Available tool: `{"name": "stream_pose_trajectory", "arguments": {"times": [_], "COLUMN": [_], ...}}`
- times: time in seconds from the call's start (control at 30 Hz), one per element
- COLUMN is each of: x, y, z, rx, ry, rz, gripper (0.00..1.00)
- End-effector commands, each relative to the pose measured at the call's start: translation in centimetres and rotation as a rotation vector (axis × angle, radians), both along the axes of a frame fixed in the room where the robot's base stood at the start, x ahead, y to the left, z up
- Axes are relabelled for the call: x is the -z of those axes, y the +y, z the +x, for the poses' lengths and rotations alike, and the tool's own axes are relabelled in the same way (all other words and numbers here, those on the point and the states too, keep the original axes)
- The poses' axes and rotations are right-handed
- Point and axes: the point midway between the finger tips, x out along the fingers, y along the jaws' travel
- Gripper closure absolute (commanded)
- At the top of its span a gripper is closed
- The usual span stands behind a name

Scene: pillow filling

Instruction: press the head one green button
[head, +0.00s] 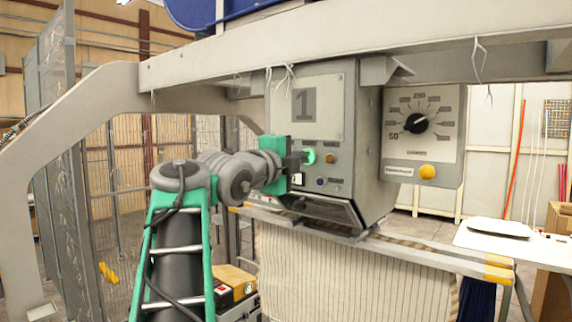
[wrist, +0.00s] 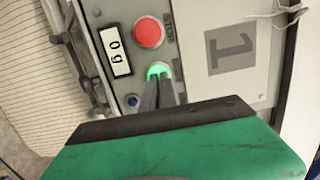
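The filling head marked 1 (head: 304,103) is a grey box hanging under the frame. Its green button (head: 310,156) glows on the front panel. In the wrist view the green button (wrist: 155,69) shows as a lit green arc, its lower part hidden by my fingertips. My gripper (head: 303,158) reaches the panel from the left. In the wrist view my gripper's dark fingers (wrist: 158,84) are together, with nothing seen between them. Their tips overlap the button; I cannot tell how far it is pressed in.
A dial panel (head: 421,122) with a yellow knob (head: 427,172) hangs to the right. A metal frame beam (head: 330,38) runs above my arm.

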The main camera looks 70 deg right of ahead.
Motion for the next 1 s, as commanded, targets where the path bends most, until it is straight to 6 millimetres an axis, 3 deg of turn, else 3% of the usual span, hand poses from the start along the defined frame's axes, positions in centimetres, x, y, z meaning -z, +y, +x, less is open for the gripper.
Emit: {"name": "stream_pose_trajectory", "arguments": {"times": [0.53,0.7,1.0], "x": [0.4,0.3,0.2], "y": [11.9,13.6,13.8], "z": [2.2,2.3,2.3], "rx": [-0.004,0.002,0.006], "ry": [-0.004,-0.004,-0.002], "rz": [-0.003,-0.003,-0.001], "gripper": [1.00,1.00,1.00]}}
